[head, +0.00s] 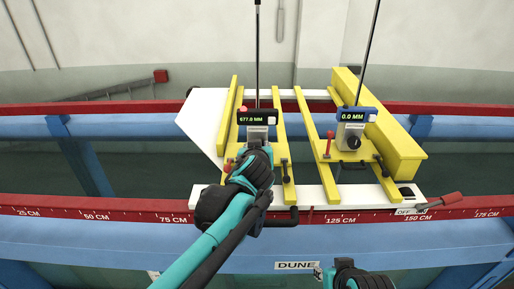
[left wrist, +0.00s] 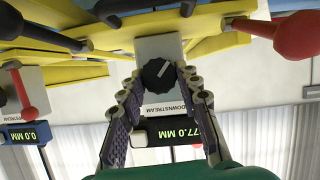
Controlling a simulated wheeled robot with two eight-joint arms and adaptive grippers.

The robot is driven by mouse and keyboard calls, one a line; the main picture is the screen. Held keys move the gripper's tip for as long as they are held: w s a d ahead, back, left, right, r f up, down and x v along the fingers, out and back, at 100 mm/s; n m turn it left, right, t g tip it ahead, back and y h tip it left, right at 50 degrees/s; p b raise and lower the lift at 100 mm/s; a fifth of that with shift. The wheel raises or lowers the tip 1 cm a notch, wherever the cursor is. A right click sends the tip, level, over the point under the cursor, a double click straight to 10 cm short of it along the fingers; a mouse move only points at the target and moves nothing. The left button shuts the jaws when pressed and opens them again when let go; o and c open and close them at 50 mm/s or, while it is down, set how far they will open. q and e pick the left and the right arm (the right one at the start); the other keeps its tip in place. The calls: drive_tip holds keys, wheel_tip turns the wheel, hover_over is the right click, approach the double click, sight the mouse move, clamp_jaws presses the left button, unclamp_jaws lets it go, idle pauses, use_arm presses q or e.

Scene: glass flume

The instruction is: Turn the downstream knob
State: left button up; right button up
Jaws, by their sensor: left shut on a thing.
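The downstream knob is a black round knob (left wrist: 158,74) with a white pointer line, on a grey plate labelled DOWNSTREAM in the left wrist view. My left gripper (left wrist: 160,82) has a finger on each side of the knob and is shut on it. In the head view my left gripper (head: 256,150) reaches the downstream gauge, and its fingers and arm hide the knob. The gauge's black readout (head: 257,118) shows 677.0 MM. Part of my right arm shows at the bottom of the head view, but its gripper's fingers do not.
The upstream gauge (head: 357,115), blue, reads 0.0 MM and has its own black knob (head: 353,143). Yellow rails (head: 305,150) and red-handled levers surround both gauges. A red lever (head: 437,201) sits at right. A red ruled rail (head: 120,213) runs along the flume's front.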

idle(0.3)
use_arm(q)
drive_tip(key=o, duration=1.2)
drive_tip(key=shift+c, duration=0.2)
drive_tip(key=shift+s, duration=0.15)
drive_tip(key=v, duration=1.1)
drive_tip(key=shift+s+r, duration=0.2)
drive_tip(key=shift+s, duration=0.15)
